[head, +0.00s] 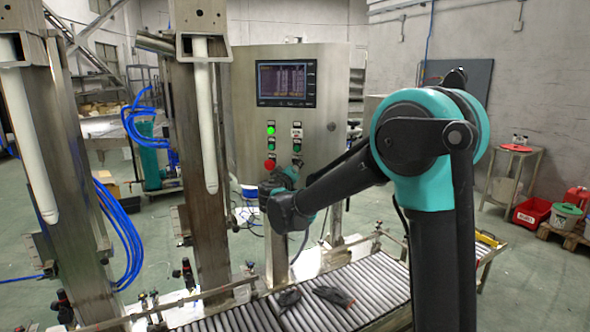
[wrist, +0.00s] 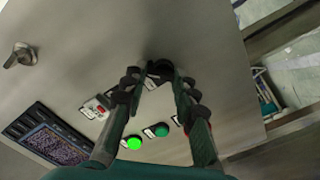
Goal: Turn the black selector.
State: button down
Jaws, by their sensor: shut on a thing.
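The black selector (wrist: 160,68) is a small dark knob on the steel cabinet front, between my fingertips in the wrist view. My gripper (wrist: 153,74) is shut on it, one finger on each side; the fingertips partly cover the knob, and which way it points is hard to tell. In the head view my gripper (head: 293,168) is at the lower right of the button group on the cabinet (head: 240,125). The selector cannot be made out clearly there.
A lit green button (wrist: 134,142) and a darker green button (wrist: 162,130) are close to my fingers. A red button (head: 269,163) is left of my gripper. A screen (head: 286,83) is above. A roller conveyor (head: 365,285) runs below, with dark objects on it.

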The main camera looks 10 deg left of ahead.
jog(key=shift+a+n, duration=0.2)
jog(key=shift+n, duration=4.2)
jog(key=shift+a+n, duration=0.15)
jog(key=shift+n, duration=4.25)
jog(key=c, duration=1.2)
grip_release()
